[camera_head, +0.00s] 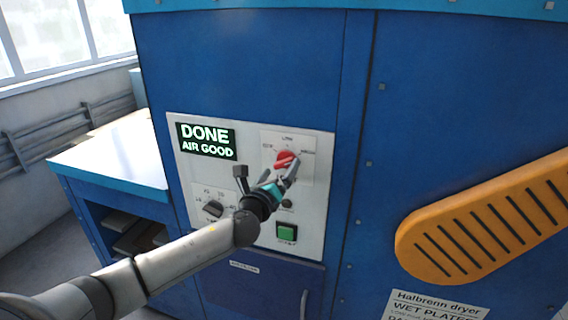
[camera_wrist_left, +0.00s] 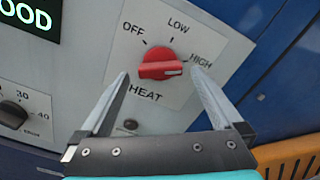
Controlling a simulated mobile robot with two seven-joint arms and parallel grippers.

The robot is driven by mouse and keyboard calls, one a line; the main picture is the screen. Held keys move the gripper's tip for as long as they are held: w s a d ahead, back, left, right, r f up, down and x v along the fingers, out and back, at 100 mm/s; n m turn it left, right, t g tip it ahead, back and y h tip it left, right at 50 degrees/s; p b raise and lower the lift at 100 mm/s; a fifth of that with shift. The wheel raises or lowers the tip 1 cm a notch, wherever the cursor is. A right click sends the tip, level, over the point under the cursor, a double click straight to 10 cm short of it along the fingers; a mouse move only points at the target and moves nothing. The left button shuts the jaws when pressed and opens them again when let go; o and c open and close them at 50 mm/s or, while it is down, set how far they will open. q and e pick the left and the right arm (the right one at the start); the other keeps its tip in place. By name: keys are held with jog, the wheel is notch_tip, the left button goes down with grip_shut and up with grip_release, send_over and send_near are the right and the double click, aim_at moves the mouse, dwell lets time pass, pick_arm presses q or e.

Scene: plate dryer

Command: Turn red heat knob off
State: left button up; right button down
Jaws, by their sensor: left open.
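The red heat knob (camera_wrist_left: 160,67) sits on a white plate marked OFF, LOW and HIGH, with HEAT below it. Its white mark is at its right end, on the HIGH side. My left gripper (camera_wrist_left: 159,73) is open, with one finger to the left of the knob and one to the right. I see gaps beside the knob; whether the tips reach its depth is unclear. In the head view the red knob (camera_head: 286,159) is partly hidden by my left gripper (camera_head: 281,172). My right gripper is not in view.
The control panel (camera_head: 183,180) also carries a display (camera_head: 207,141) reading DONE AIR GOOD, a dark timer dial (camera_head: 213,208) and a green button (camera_head: 287,231).

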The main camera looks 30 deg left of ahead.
aim_at(283, 165)
pick_arm(q)
jog(key=shift+x, duration=1.85)
jog(key=c, duration=1.3)
